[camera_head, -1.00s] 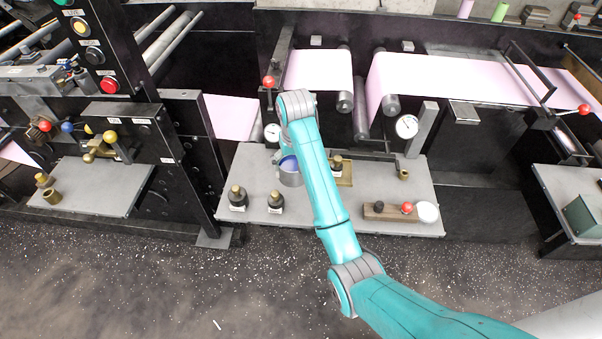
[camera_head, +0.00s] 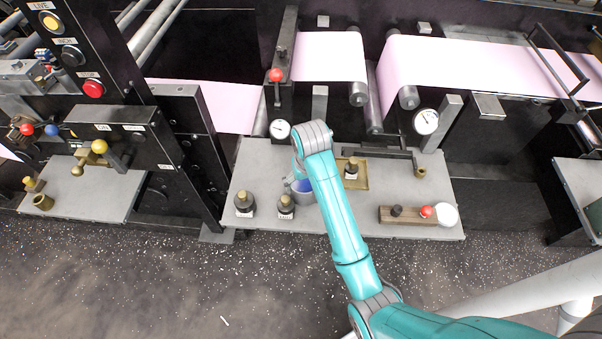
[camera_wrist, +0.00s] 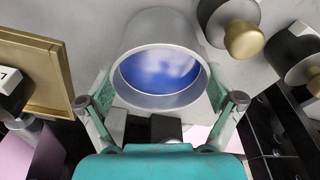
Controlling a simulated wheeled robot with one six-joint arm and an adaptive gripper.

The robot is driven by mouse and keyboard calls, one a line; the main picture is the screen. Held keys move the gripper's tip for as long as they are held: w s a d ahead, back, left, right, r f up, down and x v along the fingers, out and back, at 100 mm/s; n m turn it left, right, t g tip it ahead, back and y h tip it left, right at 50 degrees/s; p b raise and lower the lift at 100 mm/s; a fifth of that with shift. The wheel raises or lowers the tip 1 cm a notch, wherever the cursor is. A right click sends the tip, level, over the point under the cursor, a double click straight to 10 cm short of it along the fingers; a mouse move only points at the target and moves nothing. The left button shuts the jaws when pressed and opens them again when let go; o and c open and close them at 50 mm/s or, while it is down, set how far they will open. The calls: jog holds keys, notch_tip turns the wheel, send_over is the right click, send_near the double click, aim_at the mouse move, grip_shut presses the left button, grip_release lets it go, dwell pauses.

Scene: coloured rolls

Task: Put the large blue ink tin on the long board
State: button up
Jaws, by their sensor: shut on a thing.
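The large blue ink tin (camera_head: 304,193) is a grey metal cylinder with blue ink inside. In the wrist view the tin (camera_wrist: 160,72) sits between both fingers of my gripper (camera_wrist: 160,98), which is shut on it. In the head view my arm hides most of the gripper and part of the tin. The tin is over the middle-left of the grey table; I cannot tell its height. The long board (camera_head: 387,215) is a brown wooden strip at the table's front right.
Two black pieces with brass knobs (camera_head: 244,203) (camera_head: 285,207) stand left of the tin. A brass tray (camera_head: 360,184) with a labelled black piece lies behind and right of it. A small brass cup (camera_head: 420,173) stands at the back right. Grey table (camera_head: 345,225) is bare before the tray.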

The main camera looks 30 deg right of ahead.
jog(key=shift+f, duration=0.15)
jog(key=shift+f, duration=0.1)
jog(key=o, duration=1.1)
